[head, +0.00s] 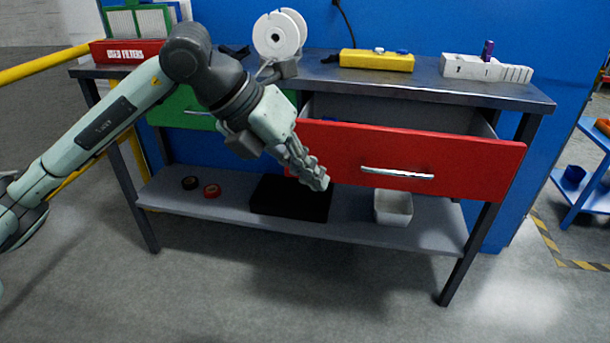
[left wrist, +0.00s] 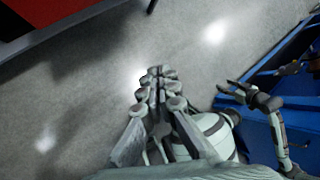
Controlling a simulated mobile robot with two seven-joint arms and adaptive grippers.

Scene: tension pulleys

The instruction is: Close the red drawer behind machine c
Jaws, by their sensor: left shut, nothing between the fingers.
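The red drawer (head: 460,158) is pulled out from the right half of the workbench in the head view, and its open interior shows behind the front panel. A silver handle (head: 397,173) runs across its front. My left gripper (head: 320,182) is shut and empty, in front of the left part of the drawer front in the picture; I cannot tell whether it touches. In the left wrist view the shut fingers (left wrist: 157,75) point over bare floor, and a red edge with dark surface (left wrist: 35,30) shows at the top left. My right gripper is not in the head view.
A green drawer (head: 185,110) sits at the left of the workbench (head: 430,85). On top are a red used-filters box (head: 125,52), white spool (head: 278,35), yellow case (head: 376,61) and white holder (head: 485,69). The lower shelf (head: 350,222) holds tape rolls, a black box and a bin.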

